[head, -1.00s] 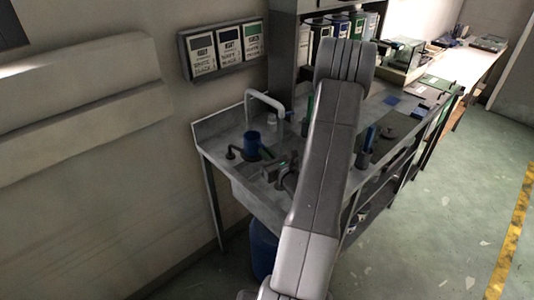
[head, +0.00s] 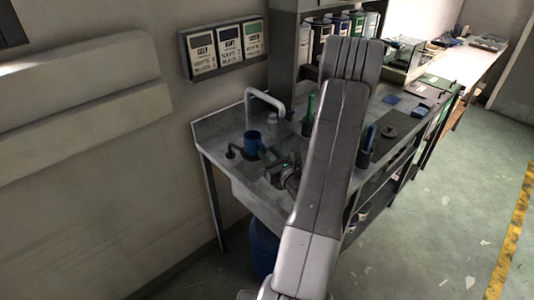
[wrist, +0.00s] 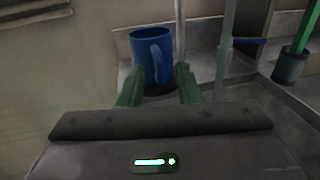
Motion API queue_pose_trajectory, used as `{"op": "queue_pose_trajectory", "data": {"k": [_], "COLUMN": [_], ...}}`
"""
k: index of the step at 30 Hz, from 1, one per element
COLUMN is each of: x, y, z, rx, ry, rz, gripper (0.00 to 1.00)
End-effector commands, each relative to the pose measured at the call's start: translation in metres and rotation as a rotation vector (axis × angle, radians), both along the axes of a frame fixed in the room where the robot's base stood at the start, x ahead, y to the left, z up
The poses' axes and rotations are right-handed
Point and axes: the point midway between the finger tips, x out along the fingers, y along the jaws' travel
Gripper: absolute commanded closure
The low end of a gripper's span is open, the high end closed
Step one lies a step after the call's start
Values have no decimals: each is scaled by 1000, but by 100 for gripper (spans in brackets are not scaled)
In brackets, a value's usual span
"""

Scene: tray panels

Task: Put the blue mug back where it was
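The blue mug (head: 252,139) stands upright near the faucet at the left end of the counter. In the wrist view the mug (wrist: 147,58) is straight ahead, with its handle facing me. A dark patch shows under its base. My gripper (wrist: 160,85) has its two green fingers apart, one toward each side of the mug's lower part. The mug appears beyond the fingertips, with a gap at the right finger; contact at the left cannot be told. In the head view my gripper (head: 270,163) is just right of and below the mug.
The grey faucet (head: 265,98) arches behind the mug. A dark cup with a blue item (head: 368,138) stands to the right of my arm. A green item in a cup (wrist: 291,66) is at the right in the wrist view. Labelled panels (head: 228,47) hang on the wall.

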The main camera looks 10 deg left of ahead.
Motion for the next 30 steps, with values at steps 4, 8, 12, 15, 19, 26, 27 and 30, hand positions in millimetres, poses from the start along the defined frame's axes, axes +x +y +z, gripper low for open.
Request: {"op": "queue_pose_trajectory", "data": {"k": [4, 8, 12, 15, 19, 26, 27, 30], "x": [-24, -45, -62, -70, -77, -80, -80, -80], "y": [-23, -40, -54, -61, -66, -68, -68, -67], "z": [-3, -3, -2, -1, -1, 0, 0, 0], "rx": [0, -1, -1, -1, 0, 0, 0, 0], "ry": [0, -1, 1, -1, 0, 0, 0, 0], "rz": [-6, -5, -4, -3, -1, 1, 1, 1], "gripper": [69, 69, 69, 69, 69, 69, 69, 69]}}
